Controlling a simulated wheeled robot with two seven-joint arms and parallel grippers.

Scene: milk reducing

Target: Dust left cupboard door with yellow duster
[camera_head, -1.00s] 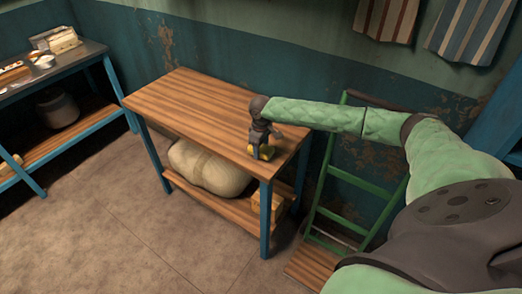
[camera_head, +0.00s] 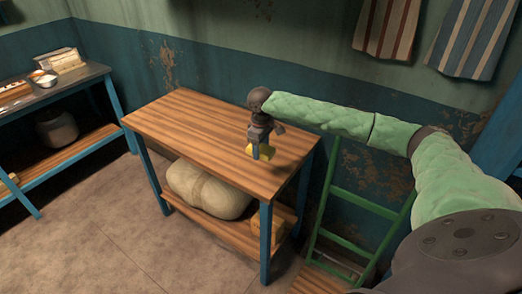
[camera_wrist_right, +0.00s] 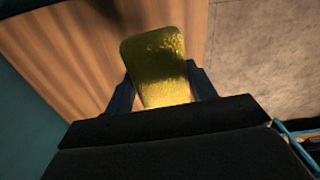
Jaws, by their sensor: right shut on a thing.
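The yellow duster (camera_head: 262,153) is in my right gripper (camera_head: 260,150), above the right part of the wooden table. In the right wrist view the duster (camera_wrist_right: 158,66) stands between the two dark fingers of my right gripper (camera_wrist_right: 160,88), which is shut on it. The wooden tabletop lies below it. My left gripper is not in view. No cupboard door can be made out for certain; a blue piece of furniture (camera_head: 504,135) is cut off at the right edge.
The wooden table (camera_head: 195,125) has blue legs, with a large sack (camera_head: 208,190) and a yellowish box (camera_head: 266,222) on its lower shelf. A green ladder-like frame (camera_head: 362,203) stands right of it. A workbench (camera_head: 75,85) stands at the left. Striped cloths (camera_head: 470,35) hang on the wall.

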